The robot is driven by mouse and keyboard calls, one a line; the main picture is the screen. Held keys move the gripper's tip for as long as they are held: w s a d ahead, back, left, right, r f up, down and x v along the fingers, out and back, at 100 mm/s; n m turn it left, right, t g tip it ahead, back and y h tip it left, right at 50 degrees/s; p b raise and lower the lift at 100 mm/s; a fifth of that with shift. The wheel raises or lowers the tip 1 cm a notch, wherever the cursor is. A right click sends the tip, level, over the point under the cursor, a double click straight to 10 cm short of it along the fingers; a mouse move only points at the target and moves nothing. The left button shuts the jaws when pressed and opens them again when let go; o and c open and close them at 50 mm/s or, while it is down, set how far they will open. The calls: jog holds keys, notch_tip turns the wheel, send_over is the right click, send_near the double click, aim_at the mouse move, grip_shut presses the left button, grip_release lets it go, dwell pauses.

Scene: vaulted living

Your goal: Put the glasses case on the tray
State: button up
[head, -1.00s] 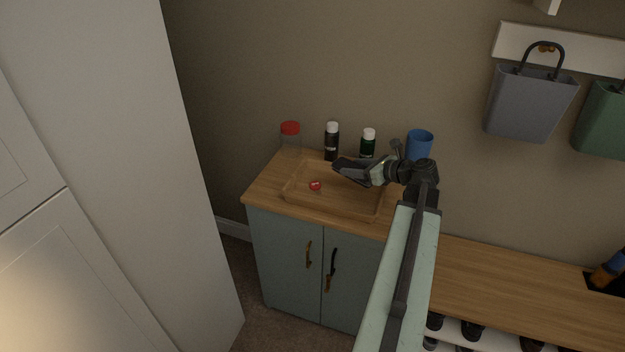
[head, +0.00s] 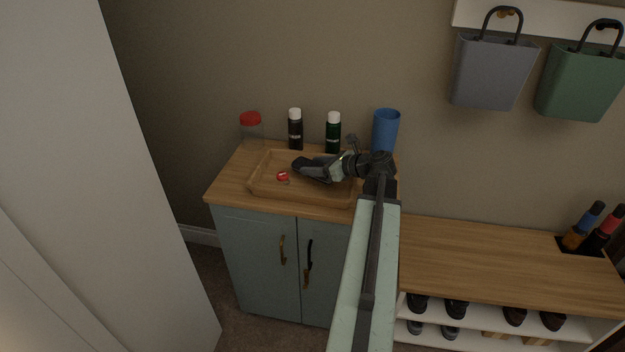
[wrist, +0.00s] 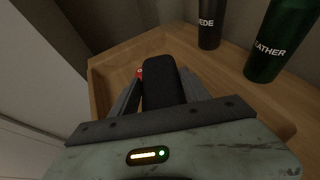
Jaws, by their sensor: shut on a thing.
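The glasses case (wrist: 162,82) is a dark, rounded, elongated thing between my gripper's fingers in the wrist view. My gripper (head: 307,168) is shut on it. In the head view the case is hard to tell apart from the dark fingers. The tray (head: 253,187) is a shallow wooden one on top of the cabinet. My gripper and the case are over the tray; I cannot tell whether the case touches its floor. The tray's rim also shows in the wrist view (wrist: 94,88).
A small red-and-white item (head: 283,177) lies in the tray, left of my gripper. Behind the tray stand a red-lidded jar (head: 251,130), a black bottle (head: 295,130), a green bottle (head: 333,132) and a blue cup (head: 386,130). A tall white cabinet (head: 90,150) stands at left.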

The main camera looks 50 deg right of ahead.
notch_tip(320, 180, down, 3)
jog(key=shift+f+b, duration=0.15)
jog(key=shift+b, duration=0.85)
jog(key=shift+s+r, duration=0.1)
jog(key=shift+r, duration=0.2)
jog(key=shift+f, duration=0.25)
jog(key=o, duration=1.4)
jog(key=shift+r, duration=0.1)
jog(key=shift+s+r+p, duration=0.25)
jog(key=shift+r+p, duration=0.1)
jog(key=shift+p, duration=0.1)
jog(key=p+v, duration=0.4)
jog(key=v, duration=0.7)
jog(key=shift+s, duration=0.2)
